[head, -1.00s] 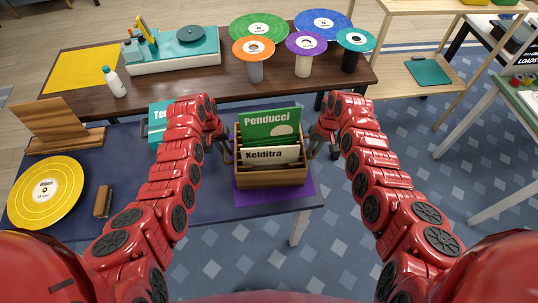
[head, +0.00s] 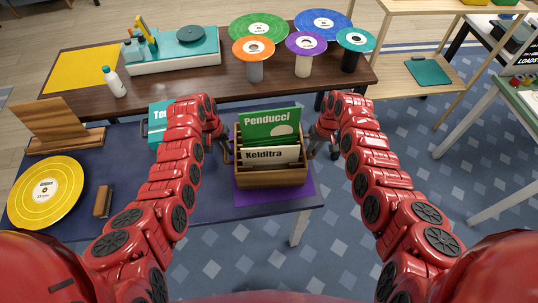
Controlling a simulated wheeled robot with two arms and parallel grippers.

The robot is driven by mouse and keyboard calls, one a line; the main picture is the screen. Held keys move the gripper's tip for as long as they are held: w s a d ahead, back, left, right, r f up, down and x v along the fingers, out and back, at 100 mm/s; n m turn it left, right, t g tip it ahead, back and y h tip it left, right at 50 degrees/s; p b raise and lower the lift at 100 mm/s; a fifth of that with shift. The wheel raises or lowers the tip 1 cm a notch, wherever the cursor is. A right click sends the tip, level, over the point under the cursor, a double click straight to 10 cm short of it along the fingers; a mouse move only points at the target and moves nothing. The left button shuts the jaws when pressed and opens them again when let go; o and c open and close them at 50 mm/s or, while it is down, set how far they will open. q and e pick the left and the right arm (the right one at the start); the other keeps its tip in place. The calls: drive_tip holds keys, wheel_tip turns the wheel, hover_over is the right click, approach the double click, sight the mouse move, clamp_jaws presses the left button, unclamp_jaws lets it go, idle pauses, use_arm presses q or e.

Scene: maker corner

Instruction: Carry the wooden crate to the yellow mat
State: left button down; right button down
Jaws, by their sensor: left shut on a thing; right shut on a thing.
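The wooden crate (head: 271,177) stands upright on or just above a purple mat (head: 309,188) at the right end of the near dark blue table. It holds a green sleeve marked Penducci (head: 264,125) and a white one marked Kelditra (head: 283,154). My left gripper (head: 228,152) is shut on the crate's left side. My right gripper (head: 312,150) is shut on its right side. The fingertips are partly hidden. The yellow mat (head: 82,76) lies flat and bare at the left end of the brown table behind.
The brown table (head: 185,89) carries a teal record player (head: 190,45), a white bottle (head: 114,82) and records on stands. On the near table (head: 130,191) are a yellow record (head: 45,193), a wooden stand (head: 65,140), a brush (head: 103,202) and a teal item (head: 157,122).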

drive_tip(key=shift+r, duration=0.1)
